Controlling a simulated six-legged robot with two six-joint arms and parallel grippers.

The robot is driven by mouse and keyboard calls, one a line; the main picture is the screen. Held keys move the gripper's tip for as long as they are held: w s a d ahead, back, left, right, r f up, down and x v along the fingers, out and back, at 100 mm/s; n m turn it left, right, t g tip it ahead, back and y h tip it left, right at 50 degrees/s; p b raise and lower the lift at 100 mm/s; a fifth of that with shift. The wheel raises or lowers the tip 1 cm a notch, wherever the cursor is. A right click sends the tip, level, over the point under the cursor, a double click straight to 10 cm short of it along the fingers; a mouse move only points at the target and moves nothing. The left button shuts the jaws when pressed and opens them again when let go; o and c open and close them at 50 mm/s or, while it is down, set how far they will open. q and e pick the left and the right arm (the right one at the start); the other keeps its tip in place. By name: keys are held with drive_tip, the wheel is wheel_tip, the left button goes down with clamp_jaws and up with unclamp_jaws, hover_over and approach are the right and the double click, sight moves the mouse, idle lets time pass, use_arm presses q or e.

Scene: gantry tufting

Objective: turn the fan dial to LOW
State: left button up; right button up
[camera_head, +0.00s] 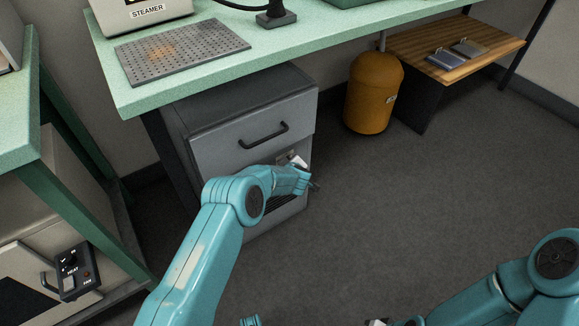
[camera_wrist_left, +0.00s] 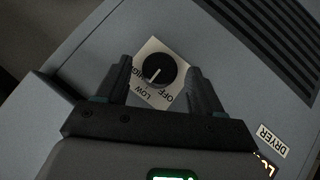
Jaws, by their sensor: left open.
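The fan dial (camera_wrist_left: 157,69) is a round black knob with a white pointer mark on a pale plate (camera_wrist_left: 154,45) on the grey dryer cabinet (camera_head: 215,120). The plate carries the words OFF, LOW and HIGH, the last partly covered. The pointer slants toward the lower left, on the side of HIGH and LOW; I cannot tell its exact setting. My left gripper (camera_wrist_left: 158,75) is open, with one finger on each side of the dial. I cannot tell whether the fingers touch it. In the head view my left gripper (camera_head: 303,182) is at the cabinet's front, hiding most of the dial area.
A drawer handle (camera_head: 264,134) sticks out above my left gripper. A green workbench (camera_head: 190,72) overhangs the cabinet. Another control panel (camera_head: 75,272) is at the lower left.

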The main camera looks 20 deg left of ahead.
use_arm(q)
drive_tip(key=p+v, duration=0.4)
drive_tip(key=v, duration=1.2)
drive_tip(key=shift+p, duration=0.4)
drive_tip(key=shift+s+a, duration=0.1)
drive_tip(key=shift+a, duration=0.05)
drive_tip(key=s+a+f+m+g+h, duration=0.2)
drive_tip(key=s+a+f, duration=0.4)
drive_tip(key=s, duration=0.3)
drive_tip(key=s+d+f+m+g+h, duration=0.1)
drive_tip(key=s+d+m+g+h, duration=0.35)
drive_tip(key=s, duration=0.75)
drive_tip(key=s+d+f+m+g+h, duration=0.1)
drive_tip(key=s+d+m+g+h, duration=0.15)
drive_tip(key=s+d+m, duration=0.7)
drive_tip(key=s+a+r+n+p, duration=0.1)
drive_tip(key=r+n+p, duration=0.1)
drive_tip(key=r+p, duration=0.8)
drive_tip(key=s+a+r+n+p, duration=0.1)
drive_tip(key=a+r+n+p, duration=0.1)
drive_tip(key=r+p, duration=0.8)
drive_tip(key=shift+s+n, duration=0.35)
drive_tip(key=shift+n, duration=0.15)
drive_tip(key=shift+r, duration=0.1)
